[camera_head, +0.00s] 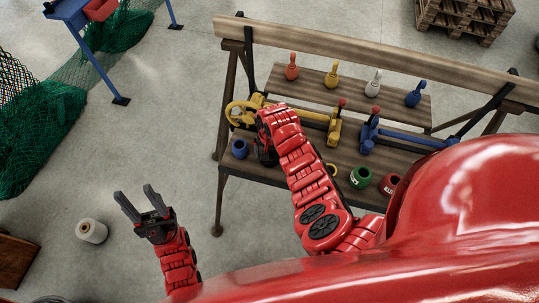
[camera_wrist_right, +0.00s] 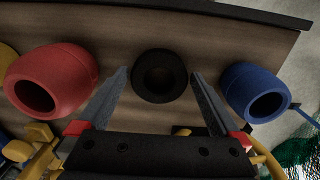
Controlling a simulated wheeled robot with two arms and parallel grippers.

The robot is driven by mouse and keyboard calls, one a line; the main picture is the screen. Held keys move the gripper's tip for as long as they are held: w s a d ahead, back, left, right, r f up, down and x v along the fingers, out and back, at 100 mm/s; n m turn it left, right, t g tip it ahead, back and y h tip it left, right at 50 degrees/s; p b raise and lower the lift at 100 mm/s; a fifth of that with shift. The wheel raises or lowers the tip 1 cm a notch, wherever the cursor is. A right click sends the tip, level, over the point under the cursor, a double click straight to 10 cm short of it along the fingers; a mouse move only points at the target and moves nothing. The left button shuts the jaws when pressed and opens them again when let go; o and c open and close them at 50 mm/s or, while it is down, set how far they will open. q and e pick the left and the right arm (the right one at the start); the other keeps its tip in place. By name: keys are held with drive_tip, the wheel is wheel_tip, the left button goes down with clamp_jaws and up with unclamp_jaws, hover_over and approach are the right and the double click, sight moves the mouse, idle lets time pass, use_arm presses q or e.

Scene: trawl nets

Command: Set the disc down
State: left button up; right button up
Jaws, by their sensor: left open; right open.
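The black disc (camera_wrist_right: 161,76), ring-shaped with a dark centre, appears to lie on the wooden bench in the right wrist view. It lies between the fingertips of my right gripper (camera_wrist_right: 160,80), which is open, with a gap on each side. My left gripper (camera_head: 140,200) is open and empty over the floor, left of the bench.
A red pot (camera_wrist_right: 50,80) and a blue pot (camera_wrist_right: 254,92) flank the disc. Green (camera_head: 360,177) and red (camera_head: 390,184) pots stand further right.

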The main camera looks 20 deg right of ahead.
wheel_tip(320, 180, up, 5)
drive_tip(key=shift+r+b, duration=0.2)
drive_tip(key=shift+b, duration=0.75)
wheel_tip(320, 180, up, 6)
drive_tip(key=p, duration=0.2)
drive_tip(key=shift+r, duration=0.25)
drive_tip(key=shift+s+f, duration=0.1)
